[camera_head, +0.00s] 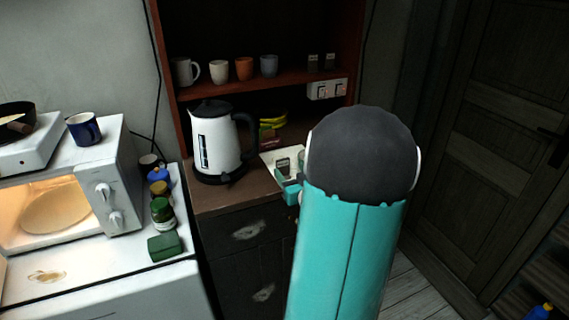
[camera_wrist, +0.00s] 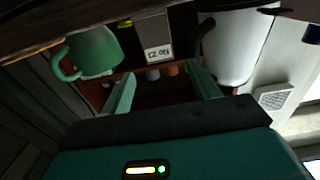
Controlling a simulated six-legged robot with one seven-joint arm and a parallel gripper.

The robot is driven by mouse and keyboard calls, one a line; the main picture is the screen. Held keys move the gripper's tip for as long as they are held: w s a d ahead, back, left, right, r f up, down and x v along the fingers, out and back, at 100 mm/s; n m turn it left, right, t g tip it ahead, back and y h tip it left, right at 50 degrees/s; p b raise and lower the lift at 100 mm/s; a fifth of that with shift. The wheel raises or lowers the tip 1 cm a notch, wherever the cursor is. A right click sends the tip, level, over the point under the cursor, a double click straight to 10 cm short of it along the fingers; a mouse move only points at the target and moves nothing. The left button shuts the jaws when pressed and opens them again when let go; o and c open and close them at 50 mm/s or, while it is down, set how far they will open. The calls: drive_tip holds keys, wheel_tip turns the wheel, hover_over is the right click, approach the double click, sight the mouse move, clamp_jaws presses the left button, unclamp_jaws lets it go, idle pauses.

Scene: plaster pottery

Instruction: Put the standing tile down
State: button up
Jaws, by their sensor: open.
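The standing tile (camera_wrist: 158,52) shows in the wrist view as a small pale plate with upside-down lettering, ahead of my fingertips. In the head view my gripper (camera_head: 291,188) is just in front of the tile, mostly hidden by my arm. I cannot tell whether a finger touches the tile.
A white kettle (camera_head: 215,145) stands left of the tile, and a green mug (camera_wrist: 93,52) stands on its other side. Several cups line the shelf (camera_head: 240,82) above. A microwave (camera_head: 75,190) and jars (camera_head: 161,212) are further left.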

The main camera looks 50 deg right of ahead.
drive_tip(key=shift+v, duration=1.7)
